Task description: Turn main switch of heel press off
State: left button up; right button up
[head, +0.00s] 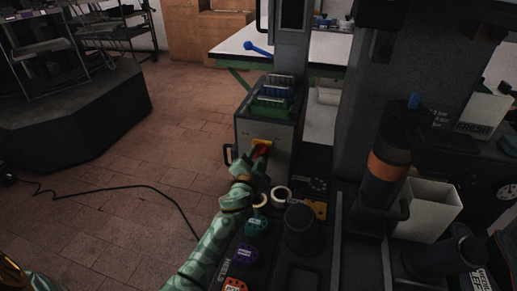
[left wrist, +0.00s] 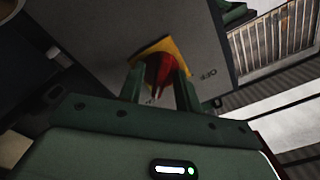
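The main switch is a red knob (head: 261,150) on a yellow plate (head: 262,141), on the front of a grey box (head: 283,134) at the middle of the head view. My left gripper (head: 257,157) reaches up to it from below and covers part of it. In the left wrist view, the red knob (left wrist: 161,72) sits between the two green fingers of my left gripper (left wrist: 160,83), with the tilted yellow plate (left wrist: 178,46) behind. The fingers are drawn in close on both sides of the knob and appear to hold it. My right gripper does not show.
A dark cylinder with an orange band (head: 388,167) and a white bin (head: 428,208) stand at right. A cable (head: 128,189) lies on the open tiled floor at left.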

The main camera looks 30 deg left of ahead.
pick_arm(q)
jog(key=shift+w, duration=0.1)
jog(key=shift+r, duration=0.1)
grip_shut()
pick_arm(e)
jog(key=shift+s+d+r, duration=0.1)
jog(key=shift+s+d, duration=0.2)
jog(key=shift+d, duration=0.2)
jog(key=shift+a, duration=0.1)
